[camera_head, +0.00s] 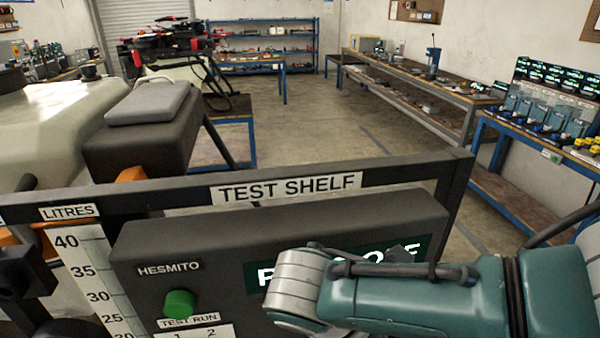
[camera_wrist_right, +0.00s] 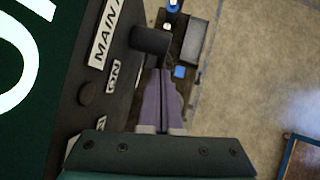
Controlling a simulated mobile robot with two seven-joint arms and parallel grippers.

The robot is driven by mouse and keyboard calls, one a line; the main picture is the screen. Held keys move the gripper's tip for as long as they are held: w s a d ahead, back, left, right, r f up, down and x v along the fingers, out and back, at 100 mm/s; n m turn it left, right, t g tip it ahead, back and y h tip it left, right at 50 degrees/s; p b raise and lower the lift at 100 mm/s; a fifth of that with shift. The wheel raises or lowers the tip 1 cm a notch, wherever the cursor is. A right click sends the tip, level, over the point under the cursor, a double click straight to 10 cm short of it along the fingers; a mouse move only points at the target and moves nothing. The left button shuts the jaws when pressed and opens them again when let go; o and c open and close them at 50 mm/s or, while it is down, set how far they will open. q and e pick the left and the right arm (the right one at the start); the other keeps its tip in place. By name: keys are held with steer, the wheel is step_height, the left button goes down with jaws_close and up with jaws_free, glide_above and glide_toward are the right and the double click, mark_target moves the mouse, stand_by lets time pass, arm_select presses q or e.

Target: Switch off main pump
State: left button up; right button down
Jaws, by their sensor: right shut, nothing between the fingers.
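In the right wrist view a dark panel carries a white label (camera_wrist_right: 106,34) reading "MAIN" and cut off after that. A black cylindrical knob (camera_wrist_right: 150,40) sticks out beside it.
The box has a green knob (camera_head: 179,304) above a "TEST RUN" label. A black frame bar with a "TEST SHELF" sign (camera_head: 290,188) runs behind it. A litre scale (camera_head: 85,270) stands at left. Workbenches (camera_head: 420,95) line the right wall; open floor (camera_head: 310,120) lies between.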

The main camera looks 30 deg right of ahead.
arm_select(q)
steer(key=shift+f, duration=0.2)
arm_select(e)
steer(key=shift+s+d+f, duration=0.1)
steer(key=shift+d+f, duration=0.15)
arm_select(q)
steer(key=shift+d, duration=0.1)
arm_select(e)
steer(key=shift+d+f, duration=0.1)
steer(key=shift+f, duration=0.05)
stand_by(0.5)
